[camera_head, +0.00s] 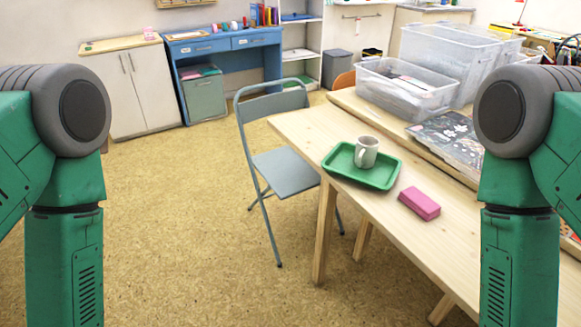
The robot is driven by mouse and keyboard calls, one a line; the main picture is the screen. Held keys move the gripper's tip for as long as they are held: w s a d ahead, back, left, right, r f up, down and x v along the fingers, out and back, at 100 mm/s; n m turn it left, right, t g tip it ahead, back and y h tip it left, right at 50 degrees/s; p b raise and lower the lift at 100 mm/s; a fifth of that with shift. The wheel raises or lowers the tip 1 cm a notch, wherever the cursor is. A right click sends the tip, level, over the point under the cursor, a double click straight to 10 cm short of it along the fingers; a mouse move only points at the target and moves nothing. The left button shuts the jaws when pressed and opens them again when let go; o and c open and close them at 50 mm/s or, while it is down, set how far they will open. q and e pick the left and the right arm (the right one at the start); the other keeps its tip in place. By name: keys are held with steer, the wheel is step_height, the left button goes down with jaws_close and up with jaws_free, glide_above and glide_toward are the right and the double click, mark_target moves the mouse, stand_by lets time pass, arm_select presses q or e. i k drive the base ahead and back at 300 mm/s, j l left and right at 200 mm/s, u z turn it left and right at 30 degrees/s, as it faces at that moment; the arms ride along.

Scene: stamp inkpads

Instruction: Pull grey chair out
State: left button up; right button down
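A grey folding chair (284,172) stands unfolded at the far left end of a light wooden table (408,223). Its backrest (270,106) is towards the back, and its seat is close to the table's left edge. The table corner hides part of the chair's right side and legs. My two green arms come in at the left and right edges of the view, well in front of the chair. Neither gripper shows, as the forearms run down out of the frame.
A blue desk (225,50) and white cabinet (128,88) stand at the back. The floor (180,210) left of the chair is clear.

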mark_target(285, 172)
steer(key=i+j+u, duration=0.9)
steer(key=i+u, duration=0.15)
steer(key=i, duration=0.55)
steer(key=i+j+z, duration=0.1)
steer(key=i, duration=0.5)
steer(key=i+j, duration=0.15)
steer(key=i, duration=0.4)
steer(key=i+z, duration=0.25)
steer(key=z, duration=0.15)
steer(key=i+z, duration=0.55)
steer(key=z, duration=0.2)
steer(key=i+j+z, duration=0.25)
steer(key=z, duration=0.15)
